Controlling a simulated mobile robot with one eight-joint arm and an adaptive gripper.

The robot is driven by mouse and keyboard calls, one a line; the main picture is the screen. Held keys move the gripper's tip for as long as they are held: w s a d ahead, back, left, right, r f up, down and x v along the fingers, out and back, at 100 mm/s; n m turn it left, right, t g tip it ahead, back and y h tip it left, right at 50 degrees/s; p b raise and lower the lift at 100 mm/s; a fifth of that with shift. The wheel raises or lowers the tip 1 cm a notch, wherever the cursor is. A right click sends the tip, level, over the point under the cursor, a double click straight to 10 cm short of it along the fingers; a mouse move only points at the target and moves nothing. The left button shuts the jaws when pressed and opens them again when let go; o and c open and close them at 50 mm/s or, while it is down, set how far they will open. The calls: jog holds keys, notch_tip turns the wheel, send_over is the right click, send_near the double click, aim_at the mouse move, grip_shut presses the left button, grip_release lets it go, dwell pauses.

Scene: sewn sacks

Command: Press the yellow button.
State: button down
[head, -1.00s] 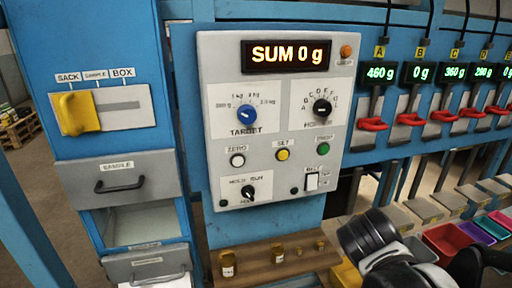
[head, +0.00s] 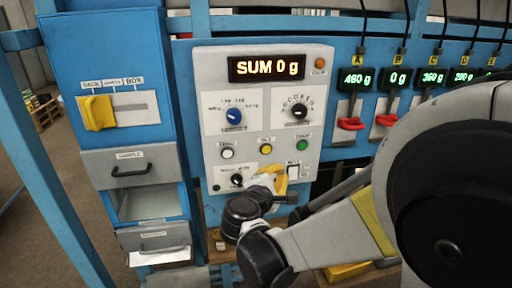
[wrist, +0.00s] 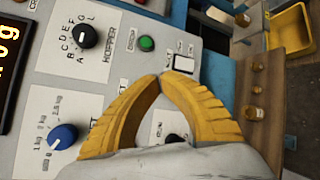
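The yellow button (head: 265,149) is on the light grey control panel (head: 213,136), under a small label, between the white button (head: 227,153) and the green button (head: 302,145). In the head view my gripper (head: 277,171) is in front of the panel, just below the yellow button in the picture. In the wrist view the two yellow fingers of my gripper (wrist: 163,76) meet at their tips, with nothing seen between them. The yellow button does not show in the wrist view; a finger seems to cover it. I cannot tell whether the fingertips touch the panel.
A blue dial (head: 234,116) and a black hopper dial (head: 299,111) sit above the buttons. A black mode knob (head: 237,180) and a white rocker switch (wrist: 184,63) are lower. The display (head: 267,68) reads SUM 0 g. A shelf (wrist: 262,75) with small jars lies below the panel.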

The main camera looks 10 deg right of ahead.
jog(key=shift+w, duration=0.15)
send_near(275, 152)
jog(key=shift+s+d+x, duration=0.15)
jog(key=shift+x, duration=1.1)
jog(key=shift+s+d+x, duration=0.1)
jog(key=shift+d+x, duration=0.05)
jog(key=shift+x, duration=1.15)
jog(key=shift+w, duration=0.15)
jog(key=shift+w, duration=0.3)
jog(key=shift+w+b, duration=0.35)
jog(key=shift+w, duration=0.1)
jog(key=shift+s, duration=0.9)
